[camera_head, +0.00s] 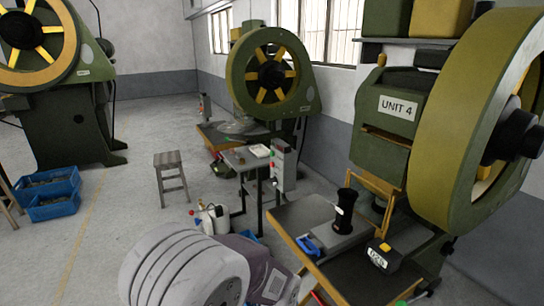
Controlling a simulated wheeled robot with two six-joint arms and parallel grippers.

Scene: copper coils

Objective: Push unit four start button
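The unit 4 press stands at the right, green with a large yellow-green flywheel (455,120) and a white UNIT 4 sign (397,108). A grey control box (284,166) stands upright left of the press, with small coloured buttons on its face; which one is a start button is too small to tell. A dark box with a yellow top button (385,247) and a white label sits on the press table's right side. A small green spot (401,302) shows at the bottom edge, partly cut off. Neither of my grippers is in view.
The press table (290,215) has a wooden edge and holds a black cylinder (345,208) and a blue-handled item (308,245). Another press (268,75) and a stool (170,177) stand behind. Blue crates (53,206) lie at left.

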